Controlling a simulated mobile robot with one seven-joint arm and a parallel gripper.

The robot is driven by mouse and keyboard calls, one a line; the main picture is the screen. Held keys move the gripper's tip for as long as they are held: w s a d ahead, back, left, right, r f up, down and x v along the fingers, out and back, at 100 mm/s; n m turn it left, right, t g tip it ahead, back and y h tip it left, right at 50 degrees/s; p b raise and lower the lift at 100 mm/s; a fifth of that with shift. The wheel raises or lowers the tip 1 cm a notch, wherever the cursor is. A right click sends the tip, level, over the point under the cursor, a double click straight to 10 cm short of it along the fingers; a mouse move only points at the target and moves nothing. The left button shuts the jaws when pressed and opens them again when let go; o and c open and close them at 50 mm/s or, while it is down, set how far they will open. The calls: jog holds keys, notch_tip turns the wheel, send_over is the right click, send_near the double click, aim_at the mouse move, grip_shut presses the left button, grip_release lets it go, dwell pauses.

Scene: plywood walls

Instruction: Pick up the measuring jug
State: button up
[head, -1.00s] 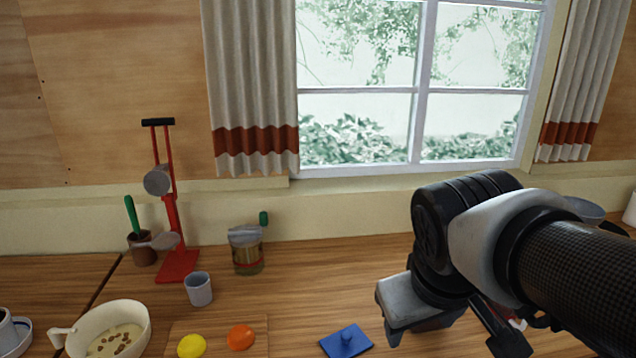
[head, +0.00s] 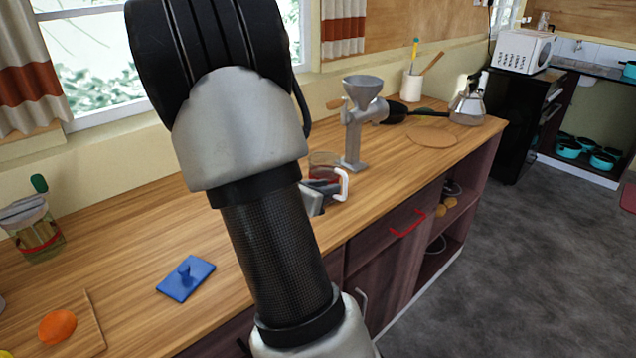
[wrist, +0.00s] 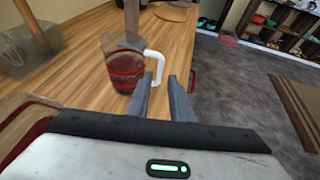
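The measuring jug (wrist: 124,68) is clear with red markings or contents and a white handle (wrist: 154,66). It stands upright on the wooden counter. In the head view the jug (head: 324,160) is partly hidden behind my arm, with its white handle at the right. My gripper (wrist: 168,82) is open in the wrist view, its two grey fingers apart and pointing toward the handle. The handle appears just beyond the fingertips; I cannot tell whether they touch. In the head view only a small part of the gripper shows beside the jug.
A grey metal grinder (head: 355,120) stands close behind the jug. The counter's front edge runs right of the jug.

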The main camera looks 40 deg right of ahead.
aim_at(330, 182)
jog(key=b+x, duration=0.1)
jog(key=x, duration=1.3)
jog(key=shift+a+f, duration=0.1)
jog(key=shift+f, duration=0.05)
grip_shut()
